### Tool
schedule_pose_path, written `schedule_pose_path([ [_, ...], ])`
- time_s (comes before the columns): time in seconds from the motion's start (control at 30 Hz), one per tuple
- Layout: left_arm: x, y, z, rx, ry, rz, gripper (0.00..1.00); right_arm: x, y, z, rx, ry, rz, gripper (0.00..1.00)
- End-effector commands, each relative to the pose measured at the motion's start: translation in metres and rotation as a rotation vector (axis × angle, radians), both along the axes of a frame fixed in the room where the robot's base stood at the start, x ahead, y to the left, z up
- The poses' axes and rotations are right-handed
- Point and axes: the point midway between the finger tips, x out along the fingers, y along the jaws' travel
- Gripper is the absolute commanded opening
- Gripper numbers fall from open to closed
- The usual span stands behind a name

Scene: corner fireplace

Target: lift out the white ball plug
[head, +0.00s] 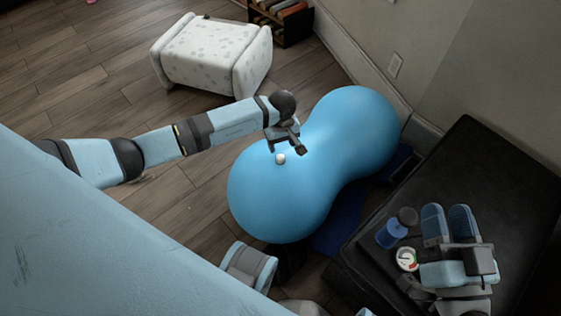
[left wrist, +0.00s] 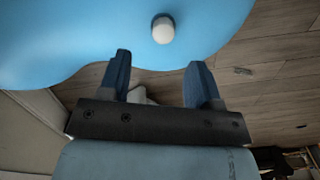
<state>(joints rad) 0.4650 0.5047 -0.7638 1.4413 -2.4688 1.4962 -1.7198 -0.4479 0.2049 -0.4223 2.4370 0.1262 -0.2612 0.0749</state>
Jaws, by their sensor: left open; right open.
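The white ball plug (head: 280,159) sits in the upper surface of a large blue peanut-shaped inflatable ball (head: 345,130). In the left wrist view the plug (left wrist: 163,29) shows as a rounded white knob standing out of the blue surface (left wrist: 60,35). My left gripper (head: 284,146) is open just beside the plug in the head view. In the left wrist view its two blue fingers (left wrist: 160,65) are apart and empty, with the plug beyond the tips, between their lines. My right gripper (head: 447,222) is open over the black bench, far from the plug.
The black bench (head: 475,165) at right holds a blue container (head: 391,234), a dark round piece (head: 408,216) and a round gauge (head: 407,259). A white spotted ottoman (head: 212,55) stands at the back, near a dark rack (head: 284,25). Wooden floor (head: 80,70) at left is mostly clear.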

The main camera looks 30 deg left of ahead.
Motion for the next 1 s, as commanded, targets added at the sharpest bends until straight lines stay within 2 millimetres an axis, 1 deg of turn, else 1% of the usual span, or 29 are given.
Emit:
schedule_pose_path([
  [0.03,0.000,0.000,-0.008,-0.001,0.001,0.001,0.58,0.000,0.000,-0.004,-0.003,0.006,0.002,0.43],
  [0.17,0.000,0.000,-0.014,-0.001,0.000,0.000,0.58,0.001,0.001,-0.007,-0.010,0.019,0.006,0.43],
  [0.23,-0.002,0.000,-0.022,-0.003,0.001,0.001,0.58,0.001,0.001,-0.013,-0.014,0.028,0.010,0.43],
  [0.4,-0.006,0.001,-0.050,-0.004,0.003,0.002,0.58,0.002,0.002,-0.034,-0.045,0.082,0.028,0.43],
  [0.5,-0.005,0.001,-0.060,-0.003,0.000,0.001,0.58,0.002,0.003,-0.041,-0.057,0.107,0.037,0.43],
  [0.6,-0.004,0.002,-0.065,-0.003,-0.001,0.001,0.58,0.002,0.003,-0.043,-0.063,0.119,0.040,0.43],
  [0.83,-0.004,0.002,-0.064,-0.002,-0.001,0.000,0.58,0.001,0.004,-0.043,-0.065,0.121,0.041,0.43],
  [0.87,-0.004,0.002,-0.064,-0.002,-0.001,0.001,0.51,0.001,0.004,-0.043,-0.065,0.121,0.041,0.43],
  [0.9,-0.004,0.002,-0.064,-0.002,-0.001,0.000,0.42,0.001,0.004,-0.043,-0.065,0.121,0.041,0.43],
  [0.97,-0.004,0.002,-0.064,-0.002,-0.001,0.000,0.28,0.002,0.003,-0.043,-0.064,0.121,0.041,0.43],
  [1.0,-0.004,0.002,-0.064,-0.002,-0.001,0.000,0.19,0.001,0.003,-0.043,-0.064,0.121,0.041,0.43],
])
